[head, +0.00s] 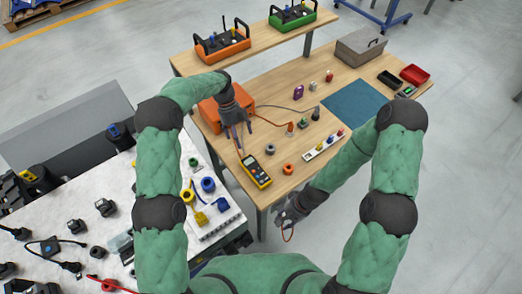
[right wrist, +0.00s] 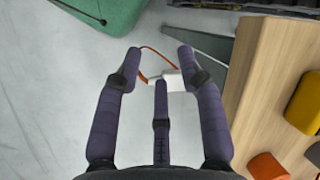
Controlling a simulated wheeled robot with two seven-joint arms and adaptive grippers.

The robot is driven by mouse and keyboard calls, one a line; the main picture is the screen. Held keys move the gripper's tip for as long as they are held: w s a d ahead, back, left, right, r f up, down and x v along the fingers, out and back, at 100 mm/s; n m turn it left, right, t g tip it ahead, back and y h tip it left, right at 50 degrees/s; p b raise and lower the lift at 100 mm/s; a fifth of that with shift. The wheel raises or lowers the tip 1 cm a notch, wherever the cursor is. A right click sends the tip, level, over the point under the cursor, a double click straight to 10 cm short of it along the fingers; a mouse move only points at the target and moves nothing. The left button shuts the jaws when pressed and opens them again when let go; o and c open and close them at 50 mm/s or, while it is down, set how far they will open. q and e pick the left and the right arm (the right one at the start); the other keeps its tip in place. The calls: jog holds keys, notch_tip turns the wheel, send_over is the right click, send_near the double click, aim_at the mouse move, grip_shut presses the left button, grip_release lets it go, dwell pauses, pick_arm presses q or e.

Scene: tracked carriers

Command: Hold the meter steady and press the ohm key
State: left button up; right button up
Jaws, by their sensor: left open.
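The yellow meter (head: 255,172) lies on the wooden table near its front left edge, its dark face up. The ohm key is too small to make out. My left gripper (head: 236,138) is open, with its fingers pointing down just behind the meter. My right gripper (head: 286,218) is low, off the table's front edge. In the right wrist view its fingers (right wrist: 158,65) stand apart. A small white piece (right wrist: 173,80) with a thin orange cord shows between them; I cannot tell whether it is gripped.
An orange case (head: 210,112) stands behind my left gripper. An orange round part (head: 288,169) and a white strip with coloured pieces (head: 322,146) lie right of the meter. A blue mat (head: 352,101) lies farther right. A cluttered white bench (head: 75,225) stands at left.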

aim_at(247, 159)
pick_arm(q)
jog(key=x, duration=1.1)
pick_arm(e)
jog(key=w+a+r+m, duration=0.2)
jog(key=w+a+r, duration=0.1)
jog(key=w+r, duration=0.5)
jog(key=w+a+r+m+g+h, duration=0.1)
jog(key=w+a+r, duration=0.3)
jog(key=w+r, duration=0.4)
jog(key=w+m, duration=0.1)
jog(key=w, duration=0.1)
jog(key=shift+w+r+m+g, duration=0.15)
jog(key=shift+w+m+g, duration=0.15)
jog(key=shift+w, duration=0.1)
pick_arm(q)
jog(key=shift+r, duration=0.1)
jog(key=shift+c, duration=0.3)
